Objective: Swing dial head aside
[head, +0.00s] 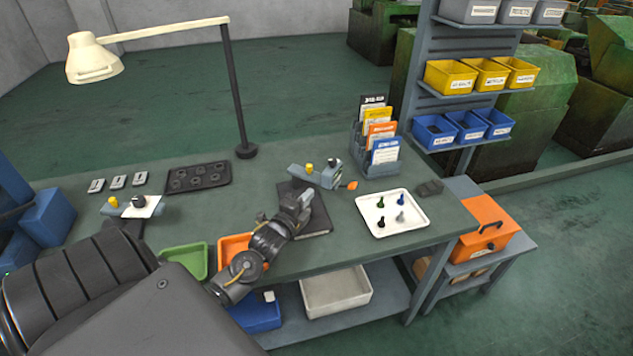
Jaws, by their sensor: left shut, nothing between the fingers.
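A small grey-blue device (312,178) with a yellow knob, a green-and-white part and an orange tip lies on the green bench, right of centre. It looks like the dial head and its stand, but its dial face cannot be made out. My left gripper (303,193) is just in front of it, over a dark flat plate or book (318,222). The gripper is shut and empty; whether it touches the device cannot be told. A second grey-blue device (112,210) with a yellow knob and a white card is at the left. My right gripper is out of view.
A white tray (365,221) with several small coloured pieces is right of the gripper. A card rack (381,168) stands behind it. A lamp (239,90) and a dark tray (222,182) are at the back left. Green (186,260) and orange bins sit at the front edge.

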